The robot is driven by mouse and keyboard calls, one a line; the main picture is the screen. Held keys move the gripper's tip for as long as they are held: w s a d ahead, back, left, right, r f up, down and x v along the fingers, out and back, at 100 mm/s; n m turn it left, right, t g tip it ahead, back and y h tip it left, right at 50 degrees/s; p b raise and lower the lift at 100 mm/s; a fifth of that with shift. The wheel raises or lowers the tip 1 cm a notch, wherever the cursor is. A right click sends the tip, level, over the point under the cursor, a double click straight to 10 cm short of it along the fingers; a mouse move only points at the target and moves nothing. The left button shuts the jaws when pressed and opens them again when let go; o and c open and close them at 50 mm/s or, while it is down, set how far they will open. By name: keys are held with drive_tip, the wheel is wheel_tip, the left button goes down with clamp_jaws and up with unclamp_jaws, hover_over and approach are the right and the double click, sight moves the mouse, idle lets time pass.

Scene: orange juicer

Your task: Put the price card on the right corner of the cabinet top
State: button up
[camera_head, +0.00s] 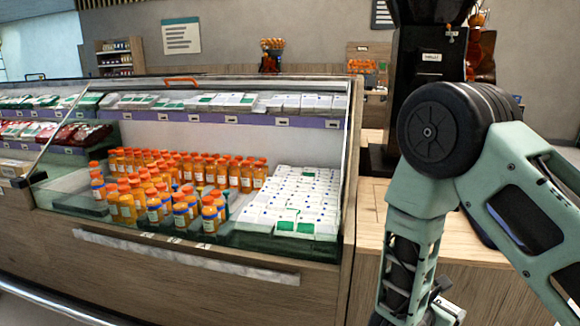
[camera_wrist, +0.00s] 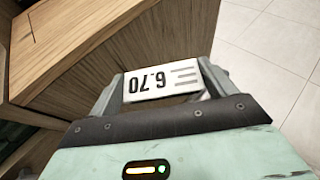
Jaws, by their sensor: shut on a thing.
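The price card (camera_wrist: 161,80) is white with "6.70" and several grey lines on it, upside down in the wrist view. My gripper (camera_wrist: 158,88) is shut on it, one finger at each side. A wooden cabinet is behind the card in the wrist view; its top (camera_wrist: 38,32) is at the upper left and its side (camera_wrist: 150,45) is beside the gripper. In the head view the cabinet top (camera_head: 372,203) is partly hidden by my arm. The card does not show clearly there.
A glass display case (camera_head: 190,265) with orange bottles (camera_head: 205,170) and white packages (camera_head: 300,190) stands to the left of the cabinet. A black machine (camera_head: 408,75) stands on the cabinet behind my arm. Pale tiled floor (camera_wrist: 270,60) lies open at the right in the wrist view.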

wheel_tip(320, 180, up, 10)
drive_tip(key=p, duration=1.4)
drive_tip(key=shift+r, duration=0.25)
drive_tip(key=shift+w+f, duration=0.1)
